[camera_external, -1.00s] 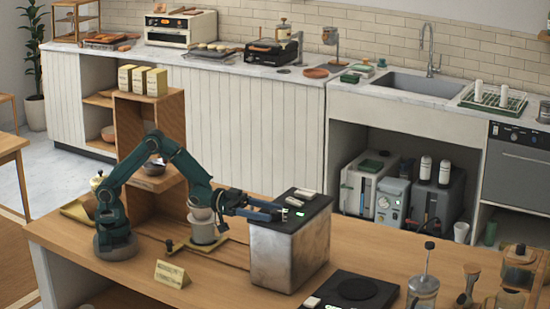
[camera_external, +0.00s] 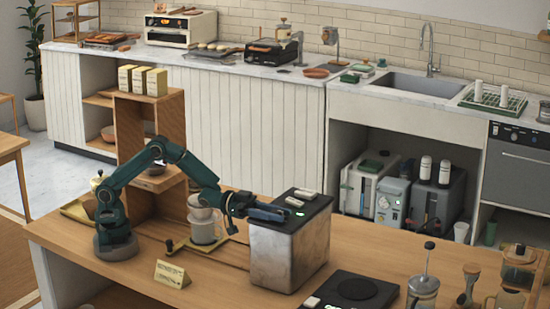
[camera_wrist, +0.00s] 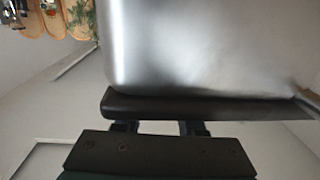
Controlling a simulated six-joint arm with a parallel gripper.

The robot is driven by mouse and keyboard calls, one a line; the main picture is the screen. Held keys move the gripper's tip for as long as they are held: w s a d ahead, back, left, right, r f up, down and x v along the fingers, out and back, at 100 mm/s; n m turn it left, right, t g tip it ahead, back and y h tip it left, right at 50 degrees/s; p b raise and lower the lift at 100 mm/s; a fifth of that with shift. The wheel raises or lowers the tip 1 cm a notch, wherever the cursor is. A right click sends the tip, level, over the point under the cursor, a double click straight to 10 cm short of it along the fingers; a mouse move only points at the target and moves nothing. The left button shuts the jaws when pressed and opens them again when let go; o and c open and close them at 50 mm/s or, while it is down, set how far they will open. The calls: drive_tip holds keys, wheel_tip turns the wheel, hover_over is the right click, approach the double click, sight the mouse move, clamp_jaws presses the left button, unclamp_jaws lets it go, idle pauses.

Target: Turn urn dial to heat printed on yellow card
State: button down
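The urn (camera_external: 285,255) is a brushed metal box with a dark top (camera_external: 312,207), standing on the wooden counter. A small lit display (camera_external: 294,201) shows on that top. No dial can be made out; the gripper covers part of the urn's upper edge. The yellow card (camera_external: 172,274) stands on the counter left of the urn, its print too small to read. My gripper (camera_external: 275,213) is at the urn's upper left edge. In the wrist view the urn's metal wall (camera_wrist: 210,50) fills the top, with a dark edge hiding the fingertips, so their opening cannot be told.
A black round plate (camera_external: 357,289) lies right of the urn. A glass press (camera_external: 423,290) and other jars stand at the right. The counter between card and urn is mostly clear.

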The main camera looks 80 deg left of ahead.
drive_tip(key=shift+m+g+h, duration=0.7)
drive_tip(key=shift+g+h, duration=0.1)
drive_tip(key=c, duration=0.5)
unclamp_jaws()
drive_tip(key=shift+s+a, duration=0.1)
drive_tip(key=shift+v, duration=2.4)
